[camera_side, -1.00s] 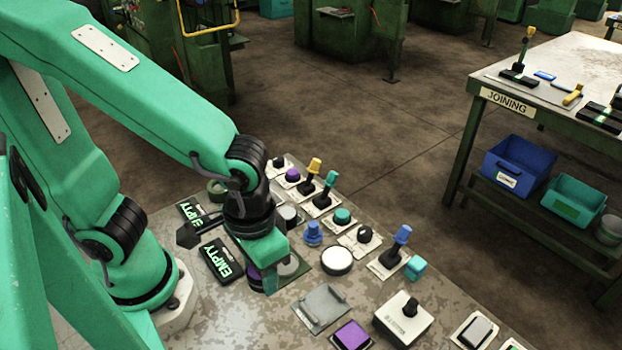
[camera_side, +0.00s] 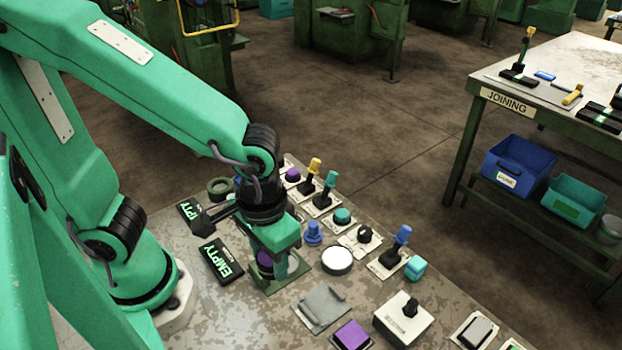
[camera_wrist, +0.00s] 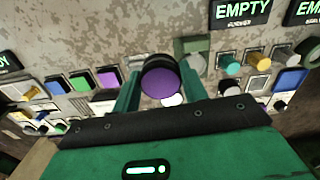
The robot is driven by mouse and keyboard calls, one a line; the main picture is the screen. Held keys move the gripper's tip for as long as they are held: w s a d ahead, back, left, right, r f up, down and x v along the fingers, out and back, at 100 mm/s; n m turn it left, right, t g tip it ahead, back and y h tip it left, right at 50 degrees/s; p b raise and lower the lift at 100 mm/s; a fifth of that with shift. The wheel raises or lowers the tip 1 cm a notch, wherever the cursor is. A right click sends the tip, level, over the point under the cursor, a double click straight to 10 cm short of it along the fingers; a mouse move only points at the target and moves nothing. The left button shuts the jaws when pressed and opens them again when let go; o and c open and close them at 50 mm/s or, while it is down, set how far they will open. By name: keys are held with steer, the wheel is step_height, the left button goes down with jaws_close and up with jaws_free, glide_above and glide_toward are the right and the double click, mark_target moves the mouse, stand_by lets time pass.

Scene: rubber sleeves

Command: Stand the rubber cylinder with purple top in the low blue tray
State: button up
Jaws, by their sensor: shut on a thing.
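The black rubber cylinder with a purple top (camera_side: 264,257) is between the fingers of my gripper (camera_side: 277,268) in the side view. In the wrist view its round purple top (camera_wrist: 160,83) faces the camera, with a finger on each side. My gripper (camera_wrist: 161,75) is shut on it. The cylinder looks about upright; its lower end is partly hidden, and I cannot tell its height above the bench. No tray on the bench is plainly blue. A low grey tray (camera_side: 320,308) with raised ends lies right of my gripper. A green square plate (camera_side: 297,264) lies beside and partly behind the fingers.
A black EMPTY sign (camera_side: 221,260) is close left of my gripper. A white round button (camera_side: 337,260), a blue knob (camera_side: 313,233) and a purple square button (camera_side: 351,336) stand to the right. A deep blue bin (camera_side: 518,164) sits on the far workbench's shelf.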

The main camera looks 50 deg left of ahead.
steer(key=w+a+n, duration=0.4)
steer(key=w+a, duration=0.3)
steer(key=a, duration=0.4)
steer(key=w+a+n, duration=0.4)
steer(key=w+a, duration=0.4)
steer(key=a, duration=0.3)
steer(key=shift+a+f, duration=0.25)
steer(key=shift+a, duration=0.05)
steer(key=shift+a, duration=0.1)
steer(key=a+f, duration=0.2)
steer(key=a, duration=0.1)
steer(key=a+f, duration=0.2)
steer(key=a, duration=0.2)
steer(key=a+f, duration=0.3)
steer(key=a, duration=0.1)
steer(key=shift+a, duration=0.25)
steer(key=shift+f, duration=2)
steer(key=shift+f, duration=0.15)
steer(key=o, duration=1.1)
